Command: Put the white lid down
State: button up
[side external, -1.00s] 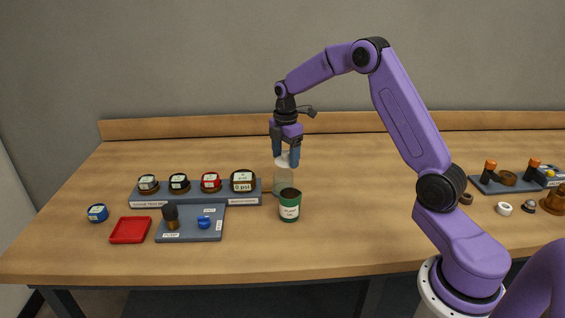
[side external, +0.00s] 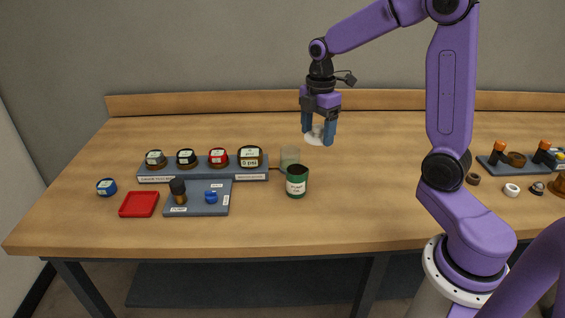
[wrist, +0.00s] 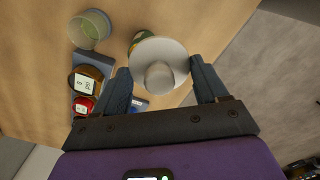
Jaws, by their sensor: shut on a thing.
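The white lid (side external: 315,140) is a round disc with a knob on top. My gripper (side external: 318,132) is shut on it, with one finger on each side of the knob. The lid also shows in the wrist view (wrist: 172,49), between my fingers (wrist: 160,70). It partly hides the green can there (wrist: 137,38). The jar stands open at the upper left of the wrist view (wrist: 88,30).
The green can (side external: 297,182) stands in front of the jar. Small parts lie at the far right. The table (side external: 380,150) right of the lid is clear.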

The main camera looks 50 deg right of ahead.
jog(key=s+a+f, duration=0.2)
jog(key=a+f, duration=0.1)
jog(key=a, duration=0.3)
jog(key=s+a+f, duration=0.2)
jog(key=a+f, duration=0.1)
jog(key=a, duration=0.3)
send_over(254, 205)
jog(key=f, duration=0.8)
jog(key=shift+s+f, duration=0.2)
jog(key=shift+f, duration=0.2)
jog(key=shift+w+f, duration=0.15)
jog(key=shift+f, duration=0.1)
jog(key=shift+w+f, duration=0.1)
jog(key=shift+f, duration=1.5)
jog(key=shift+f, duration=0.1)
jog(key=o, duration=1)
